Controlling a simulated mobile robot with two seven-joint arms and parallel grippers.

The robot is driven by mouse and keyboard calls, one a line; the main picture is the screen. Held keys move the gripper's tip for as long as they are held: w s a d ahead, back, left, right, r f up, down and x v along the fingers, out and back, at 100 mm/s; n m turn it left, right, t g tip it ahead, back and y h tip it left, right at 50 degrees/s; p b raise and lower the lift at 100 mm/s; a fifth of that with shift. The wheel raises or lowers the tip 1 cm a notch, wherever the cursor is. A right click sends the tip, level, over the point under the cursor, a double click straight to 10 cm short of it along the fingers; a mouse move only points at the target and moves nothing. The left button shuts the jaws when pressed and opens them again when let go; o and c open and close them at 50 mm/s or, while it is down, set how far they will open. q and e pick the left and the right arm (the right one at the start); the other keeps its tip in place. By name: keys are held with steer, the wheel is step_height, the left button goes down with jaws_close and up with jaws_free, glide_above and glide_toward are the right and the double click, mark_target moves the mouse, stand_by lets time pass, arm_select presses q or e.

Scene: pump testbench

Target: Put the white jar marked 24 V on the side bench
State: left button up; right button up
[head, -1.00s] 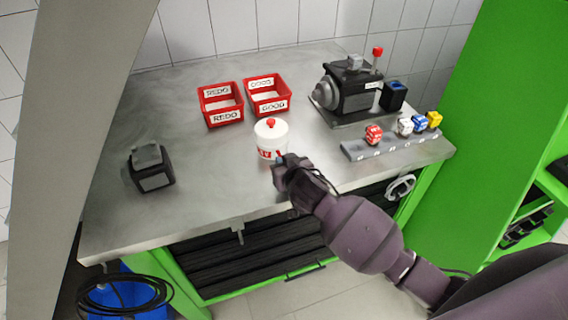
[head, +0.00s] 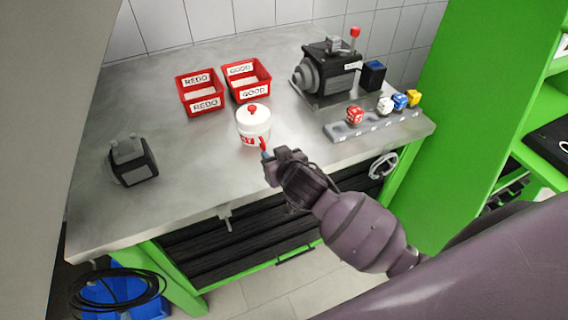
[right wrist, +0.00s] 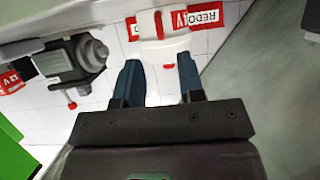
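The white jar (head: 254,122) stands upright on the steel bench, with a white lid and a red knob. It has a red label on its front, only partly readable, ending in V. My right gripper (head: 266,158) is just in front of the jar, low on its near side. In the right wrist view the jar (right wrist: 164,32) appears upside down, ahead of and between the two dark blue fingers (right wrist: 160,78). The fingers are apart, and I cannot tell whether either touches the jar. My left gripper is not in view. I cannot identify a side bench.
Red REDO (head: 201,105) and GOOD (head: 246,95) bins stand behind the jar. A dark pump (head: 330,72) stands at the back right. A grey rack (head: 372,124) with several coloured pieces is right of the jar. Green shelving (head: 540,150) stands right.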

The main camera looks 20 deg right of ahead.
steer(key=v, duration=0.6)
steer(key=s+d+f, duration=0.5)
steer(key=s+f, duration=0.2)
steer(key=s+d+f+g+h, duration=0.1)
steer(key=s+d+f, duration=0.4)
steer(key=s+f, duration=0.3)
steer(key=shift+s+g, duration=0.3)
